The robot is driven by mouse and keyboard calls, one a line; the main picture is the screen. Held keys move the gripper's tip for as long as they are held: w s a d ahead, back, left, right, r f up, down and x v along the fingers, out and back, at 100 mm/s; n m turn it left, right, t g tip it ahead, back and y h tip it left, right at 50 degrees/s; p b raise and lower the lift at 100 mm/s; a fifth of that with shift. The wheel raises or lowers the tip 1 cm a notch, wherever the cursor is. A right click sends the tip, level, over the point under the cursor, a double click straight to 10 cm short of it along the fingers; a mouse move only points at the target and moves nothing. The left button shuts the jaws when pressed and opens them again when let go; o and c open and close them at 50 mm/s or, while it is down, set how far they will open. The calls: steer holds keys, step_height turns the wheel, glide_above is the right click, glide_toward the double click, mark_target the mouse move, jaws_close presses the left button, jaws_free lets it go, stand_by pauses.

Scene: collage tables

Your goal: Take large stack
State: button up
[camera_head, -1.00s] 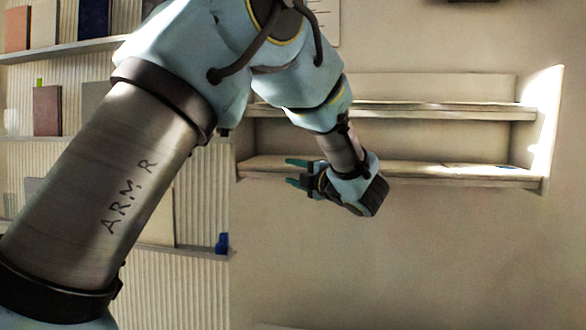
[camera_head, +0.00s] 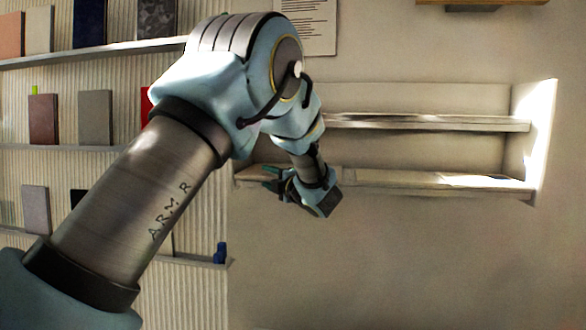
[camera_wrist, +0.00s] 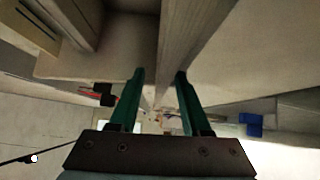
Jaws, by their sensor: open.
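My gripper (camera_head: 270,179) is at the left end of the lower shelf of the wall niche in the head view, with its teal fingers pointing left. In the wrist view its two green fingers (camera_wrist: 158,78) stand apart with nothing seen held between them. I cannot clearly make out a large stack in either view. Thin flat pale and bluish things (camera_head: 470,179) lie on the niche's lower shelf, too small to tell whether they are a stack. My forearm covers part of the left wall shelves.
The wall niche (camera_head: 425,123) has two shelves and a brightly lit right side. Wall shelves at left hold books, among them a brown one (camera_head: 43,118) and a grey one (camera_head: 95,117). A small blue object (camera_head: 220,253) sits on the lowest shelf. The wall below the niche is bare.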

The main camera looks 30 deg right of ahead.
jaws_close()
stand_by(0.3)
stand_by(1.1)
